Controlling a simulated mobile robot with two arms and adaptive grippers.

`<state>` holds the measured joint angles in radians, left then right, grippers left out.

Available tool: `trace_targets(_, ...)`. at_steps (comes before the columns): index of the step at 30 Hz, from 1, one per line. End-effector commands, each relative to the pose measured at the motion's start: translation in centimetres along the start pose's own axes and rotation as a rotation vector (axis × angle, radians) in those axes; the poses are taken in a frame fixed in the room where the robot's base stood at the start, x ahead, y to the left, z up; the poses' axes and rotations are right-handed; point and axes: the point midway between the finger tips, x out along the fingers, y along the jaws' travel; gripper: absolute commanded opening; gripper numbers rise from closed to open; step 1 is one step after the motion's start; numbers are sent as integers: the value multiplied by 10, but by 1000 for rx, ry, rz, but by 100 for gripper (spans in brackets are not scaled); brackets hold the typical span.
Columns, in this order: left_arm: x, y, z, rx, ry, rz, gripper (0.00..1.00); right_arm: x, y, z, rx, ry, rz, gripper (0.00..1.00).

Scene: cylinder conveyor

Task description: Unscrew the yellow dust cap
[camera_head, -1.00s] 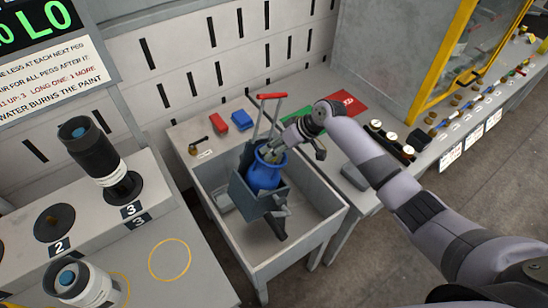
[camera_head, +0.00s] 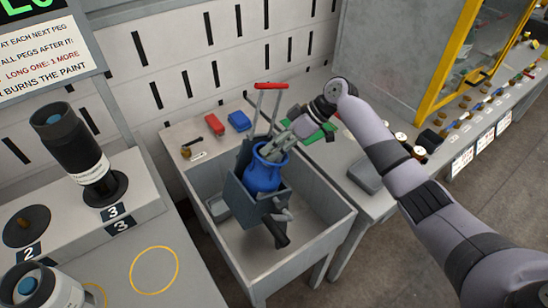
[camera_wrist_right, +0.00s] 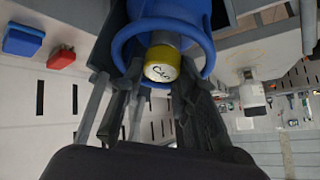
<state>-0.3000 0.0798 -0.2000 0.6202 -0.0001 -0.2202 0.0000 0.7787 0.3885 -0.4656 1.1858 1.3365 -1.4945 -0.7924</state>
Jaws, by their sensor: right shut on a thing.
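The yellow dust cap (camera_wrist_right: 162,65) shows in the right wrist view, with dark writing on its end. It sits on the neck of the blue cylinder (camera_head: 263,178), inside a blue collar ring (camera_wrist_right: 205,55). The cylinder stands tilted in a dark grey holder with a red handle (camera_head: 270,86), over a grey sink. My right gripper (camera_head: 272,152) reaches in from the right to the cylinder's top and is shut on the cap. Its dark fingers (camera_wrist_right: 160,90) flank the cap in the wrist view. In the head view the gripper hides the cap. My left gripper is not in view.
The grey sink (camera_head: 331,225) surrounds the holder's foot. A red block (camera_head: 214,124) and a blue block (camera_head: 239,121) lie on the ledge behind. A black-and-white cylinder (camera_head: 75,150) stands on the left bench. A yellow-framed cabinet (camera_head: 447,65) stands at the right.

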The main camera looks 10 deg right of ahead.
Motion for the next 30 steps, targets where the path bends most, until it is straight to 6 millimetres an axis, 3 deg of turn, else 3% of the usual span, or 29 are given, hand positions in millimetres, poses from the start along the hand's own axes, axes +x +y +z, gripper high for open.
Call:
trace_targets(1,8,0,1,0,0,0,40,2,2,0,-22,4,-6,0)
trace_targets(12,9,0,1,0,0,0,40,0,1,-1,-44,3,-19,0)
trace_targets(24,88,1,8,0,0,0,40,5,4,3,-382,5,-193,0)
trace_targets(30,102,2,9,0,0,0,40,1,1,-1,-497,4,-255,0)
